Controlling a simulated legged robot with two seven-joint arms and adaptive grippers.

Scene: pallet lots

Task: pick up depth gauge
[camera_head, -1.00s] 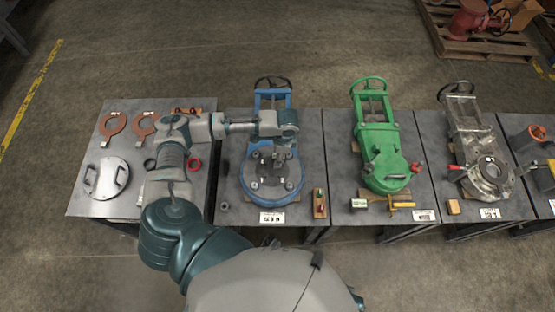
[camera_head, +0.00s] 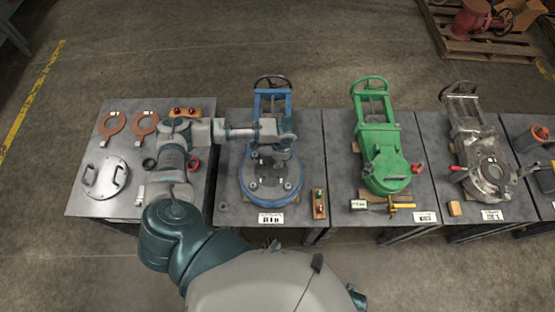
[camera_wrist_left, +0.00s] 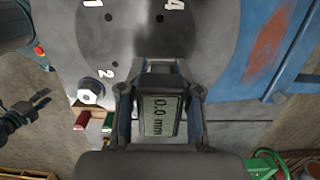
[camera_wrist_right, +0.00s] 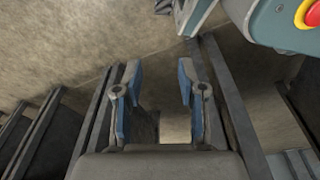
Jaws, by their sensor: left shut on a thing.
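The depth gauge (camera_wrist_left: 160,115) has a dark body and a display reading 0.0 mm. In the left wrist view it sits between the two fingers of my left gripper (camera_wrist_left: 160,112), which is shut on it. In the head view my left gripper (camera_head: 272,150) is over the blue valve (camera_head: 262,198), and the gauge cannot be made out clearly there. A grey round face (camera_wrist_left: 190,40) with painted numbers and holes lies below it in the wrist view. My right gripper (camera_wrist_right: 158,95) is open and empty, its fingers apart; it is out of the head view.
A red-and-green-topped block (camera_head: 319,204) lies right of the blue valve. The green valve (camera_head: 385,160) and the grey valve (camera_head: 485,165) stand on tables to the right. A lidded plate (camera_head: 106,178) lies left.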

